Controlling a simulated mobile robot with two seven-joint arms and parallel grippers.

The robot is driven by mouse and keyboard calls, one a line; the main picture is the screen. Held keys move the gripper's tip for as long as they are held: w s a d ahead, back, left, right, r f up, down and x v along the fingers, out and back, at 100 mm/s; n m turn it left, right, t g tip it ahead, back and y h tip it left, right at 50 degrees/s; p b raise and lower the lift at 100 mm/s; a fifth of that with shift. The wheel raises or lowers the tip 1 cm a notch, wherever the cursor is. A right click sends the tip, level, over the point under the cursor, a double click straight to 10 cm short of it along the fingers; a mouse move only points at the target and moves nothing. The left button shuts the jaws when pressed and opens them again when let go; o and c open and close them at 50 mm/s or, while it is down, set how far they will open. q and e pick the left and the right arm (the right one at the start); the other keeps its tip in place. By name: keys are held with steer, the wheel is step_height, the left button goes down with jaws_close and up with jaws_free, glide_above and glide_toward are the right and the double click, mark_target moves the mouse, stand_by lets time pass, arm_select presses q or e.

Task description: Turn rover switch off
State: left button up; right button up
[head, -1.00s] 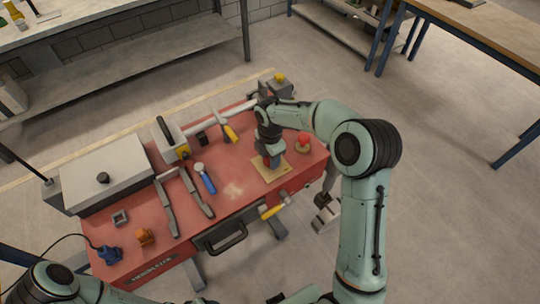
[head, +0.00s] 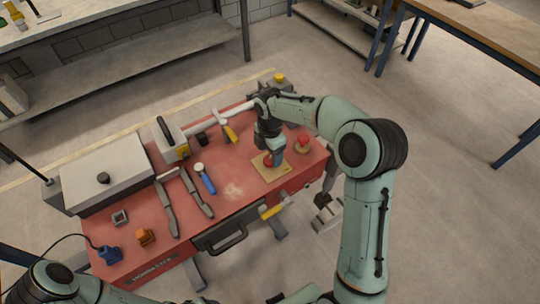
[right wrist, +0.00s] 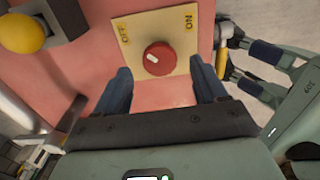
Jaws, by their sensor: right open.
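The rover switch is a round red knob (right wrist: 159,58) with a white mark, on a beige plate (right wrist: 136,22) lettered OFF and ON. The mark lies on the knob's left part in the right wrist view, the side of the OFF lettering. In the head view the knob (head: 268,160) and plate (head: 283,173) sit on the red bench top. My right gripper (right wrist: 161,80) is open and empty; its fingers are apart, just short of the knob in the wrist view. My left gripper (right wrist: 238,62) shows at the right of that view with fingers apart.
A red button (head: 303,142) stands right of the plate. A yellow button (head: 280,77) is on a grey box behind. Several tools and a grey box (head: 105,170) fill the left of the bench.

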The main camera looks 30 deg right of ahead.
mark_target(270, 159)
arm_select(q)
steer(key=shift+w+r+p, duration=0.55)
steer(key=shift+w+r, duration=0.25)
steer(key=shift+r, duration=0.05)
arm_select(e)
step_height(270, 159, up, 10)
steer(key=shift+r, duration=0.25)
arm_select(q)
steer(key=shift+s, duration=0.1)
